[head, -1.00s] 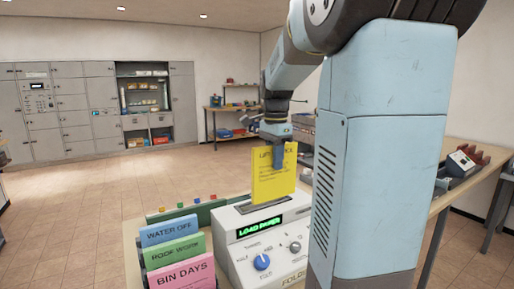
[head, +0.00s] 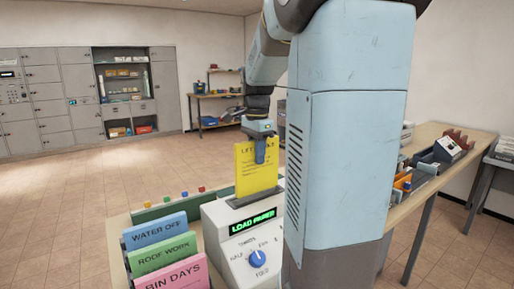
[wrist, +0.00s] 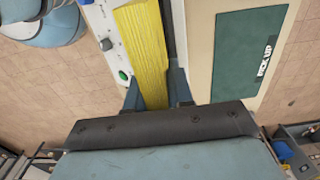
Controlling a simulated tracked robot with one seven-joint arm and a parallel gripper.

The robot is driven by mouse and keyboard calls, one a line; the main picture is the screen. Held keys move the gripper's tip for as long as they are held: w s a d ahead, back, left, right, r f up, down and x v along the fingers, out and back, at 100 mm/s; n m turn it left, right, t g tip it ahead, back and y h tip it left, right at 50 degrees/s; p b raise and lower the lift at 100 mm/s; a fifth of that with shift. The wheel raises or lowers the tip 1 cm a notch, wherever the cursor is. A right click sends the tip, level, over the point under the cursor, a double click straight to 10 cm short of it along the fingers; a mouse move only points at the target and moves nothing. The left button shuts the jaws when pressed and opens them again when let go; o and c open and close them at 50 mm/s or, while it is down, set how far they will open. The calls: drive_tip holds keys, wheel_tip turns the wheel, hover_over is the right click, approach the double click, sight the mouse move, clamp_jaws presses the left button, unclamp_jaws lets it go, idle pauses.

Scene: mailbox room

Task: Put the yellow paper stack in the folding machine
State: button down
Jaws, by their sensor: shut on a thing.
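The yellow paper stack (head: 257,172) stands upright above the folding machine (head: 228,225), its lower edge at the dark slot on the machine's top; I cannot tell how deep it sits. My gripper (head: 262,150) is shut on the stack's upper part from above. In the wrist view the yellow stack (wrist: 143,45) runs between the two fingers of my gripper (wrist: 158,92), with the machine's white top (wrist: 103,30) beside it. The machine's green display reads "LOAD PAPER". Part of the machine is hidden behind my arm.
Blue, green and pink paper stacks (head: 165,255) stand in a rack left of the machine. A dark green tray (head: 160,211) lies behind them. A green "PICK UP" mat (wrist: 248,55) shows in the wrist view. Lockers (head: 50,100) line the back wall.

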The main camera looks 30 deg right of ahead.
sight(257, 191)
drive_tip(key=shift+f, duration=0.3)
drive_tip(key=shift+a+f, duration=0.1)
drive_tip(key=shift+f, duration=0.1)
idle(0.6)
drive_tip(key=shift+f, duration=1.9)
drive_tip(key=shift+f, duration=2.1)
drive_tip(key=c, duration=0.9)
unclamp_jaws()
